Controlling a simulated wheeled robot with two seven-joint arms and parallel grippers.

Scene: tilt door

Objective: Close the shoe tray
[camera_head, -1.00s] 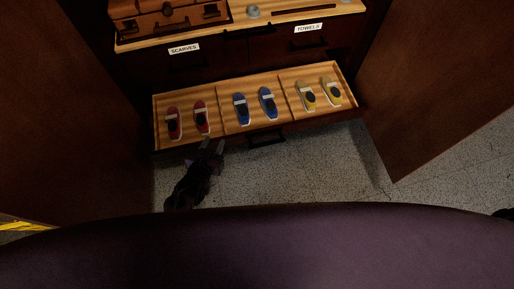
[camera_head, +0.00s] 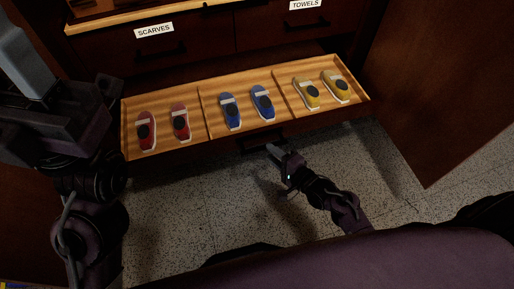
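The shoe tray (camera_head: 190,149) is a light wooden drawer, pulled out from the dark cabinet below the scarves and towels drawers. It has three compartments: red shoes (camera_head: 180,122) at the left, blue shoes (camera_head: 262,103) in the middle and yellow shoes (camera_head: 336,87) at the right. Its dark handle (camera_head: 262,143) is at the middle of the front. My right gripper (camera_head: 276,154) is just in front of and below the handle; I cannot tell whether it touches it. Its finger gap is unclear. My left arm fills the left side, and its fingertips cannot be made out.
The closed scarves drawer (camera_head: 150,50) and towels drawer (camera_head: 290,24) are above. A brown door (camera_head: 430,90) stands open at the right. Speckled floor (camera_head: 200,220) is clear in front of the tray.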

